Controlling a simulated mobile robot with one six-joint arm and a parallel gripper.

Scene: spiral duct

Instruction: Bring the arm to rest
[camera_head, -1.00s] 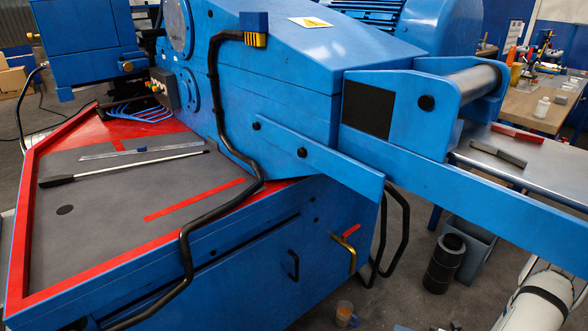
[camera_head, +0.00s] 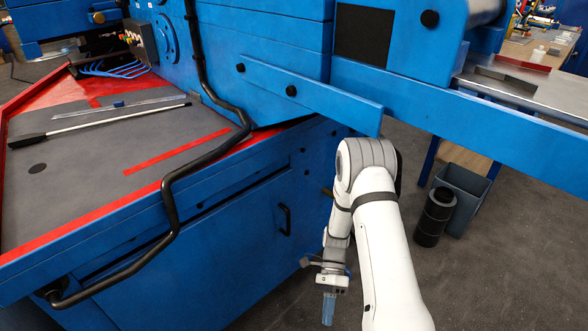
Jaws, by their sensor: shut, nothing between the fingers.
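My white arm rises from the bottom edge, bends at a grey elbow in front of the blue machine, and hangs down on the left of that bend. My gripper (camera_head: 328,312) is at the lower end, pointing down, with its pale blue fingers together and nothing between them. It is in front of the machine's lower cabinet (camera_head: 235,255), apart from it as far as I can tell. The arm hides the cabinet's right corner and part of the floor behind it.
A long blue rail (camera_head: 470,110) and a slanted blue bar (camera_head: 310,92) pass close above my elbow. A black pipe (camera_head: 168,195) runs down the machine's front. A black cylinder (camera_head: 434,218) and a grey bin (camera_head: 466,195) stand to the right. Floor (camera_head: 500,270) at lower right is clear.

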